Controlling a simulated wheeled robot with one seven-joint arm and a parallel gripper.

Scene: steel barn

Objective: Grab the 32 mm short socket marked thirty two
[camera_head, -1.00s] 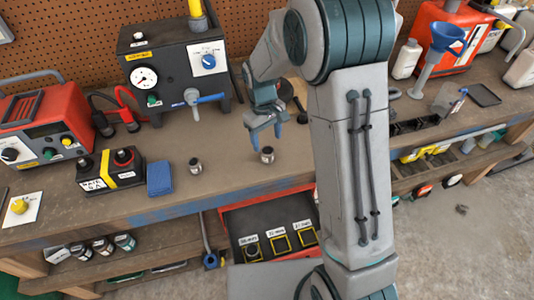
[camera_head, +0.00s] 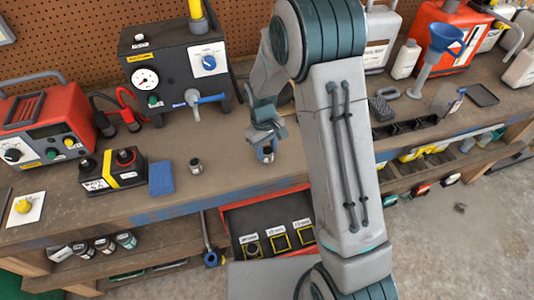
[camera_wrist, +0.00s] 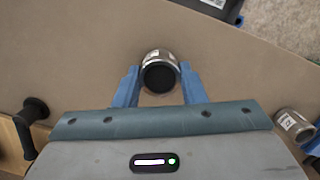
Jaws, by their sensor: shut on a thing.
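My gripper (camera_head: 266,148) is low over the workbench, its blue fingers on either side of a short metal socket (camera_head: 267,158). In the wrist view the socket (camera_wrist: 158,60) sits between the fingertips of my gripper (camera_wrist: 160,76), with its dark round end facing the camera. The gripper is shut on it, and the socket appears to be still at the bench top. A second short socket (camera_head: 196,166) stands on the bench to the left; it also shows at the right edge of the wrist view (camera_wrist: 293,126). I cannot read the size marks on either socket.
Below the bench edge is an open red drawer (camera_head: 230,222) with several labelled, yellow-framed slots; the left one seems to hold something dark. A blue pad (camera_head: 161,178), a black-and-yellow box (camera_head: 112,173) and a gauge unit (camera_head: 175,75) stand left and behind.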

